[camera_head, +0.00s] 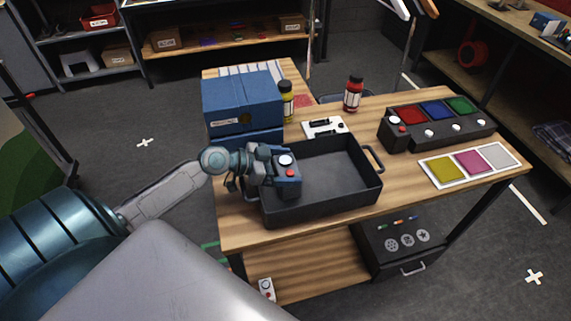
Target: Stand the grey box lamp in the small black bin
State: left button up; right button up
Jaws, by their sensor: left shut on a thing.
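The grey box lamp (289,183) looks like a small blue-grey box with a white round piece and a red button on it. My left gripper (266,167) is shut on it, reaching in from the left. The lamp is at the left end of the black bin (345,168), over its inside. I cannot tell whether it touches the bin floor. The bin is a shallow open tray with a handle at its right end, and the rest of it looks empty. My gripper and the lamp hide part of its left wall. My right gripper is not in view.
Blue boxes (241,102) stand behind my left gripper. A yellow bottle (287,101), a red bottle (353,94) and a white panel (324,127) are behind the bin. A black button console (437,124) and a colour card (470,164) lie to the right.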

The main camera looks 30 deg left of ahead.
pick_arm(q)
jog(key=shift+f, duration=0.15)
jog(key=o, duration=1.1)
jog(key=shift+c, duration=0.2)
